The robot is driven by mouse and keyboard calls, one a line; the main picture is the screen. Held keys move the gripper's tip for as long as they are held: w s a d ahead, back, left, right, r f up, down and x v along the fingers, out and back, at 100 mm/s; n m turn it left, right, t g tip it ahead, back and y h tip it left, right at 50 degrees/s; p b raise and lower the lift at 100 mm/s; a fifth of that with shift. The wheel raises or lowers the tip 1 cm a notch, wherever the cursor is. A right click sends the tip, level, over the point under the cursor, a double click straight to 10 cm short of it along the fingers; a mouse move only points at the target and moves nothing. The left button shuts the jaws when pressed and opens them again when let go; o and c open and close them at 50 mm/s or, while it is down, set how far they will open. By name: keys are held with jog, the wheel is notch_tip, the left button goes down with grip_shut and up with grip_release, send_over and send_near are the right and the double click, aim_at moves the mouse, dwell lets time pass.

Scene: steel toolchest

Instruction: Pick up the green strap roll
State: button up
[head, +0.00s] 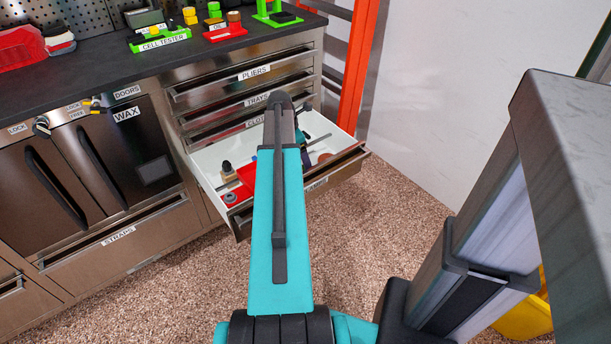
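I cannot make out a green strap roll for certain in the head view. A drawer labelled STRAPS (118,236) is at the lower left of the chest, and its front looks shut. To its right, a white-lined drawer (207,163) stands pulled out. It holds a red tray, a small dark-topped bottle (228,170), a grey ring-shaped item (230,198) and a thin dark green item (318,139). My teal arm reaches up over this open drawer and hides its middle. My gripper's fingers do not show, so whether they hold anything cannot be seen.
The dark worktop (95,68) carries a green cell tester stand (160,41), red trays and a bright green stand (275,14). An orange upright (360,65) stands right of the chest. A yellow object (525,318) is at the lower right. Speckled floor before the chest is clear.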

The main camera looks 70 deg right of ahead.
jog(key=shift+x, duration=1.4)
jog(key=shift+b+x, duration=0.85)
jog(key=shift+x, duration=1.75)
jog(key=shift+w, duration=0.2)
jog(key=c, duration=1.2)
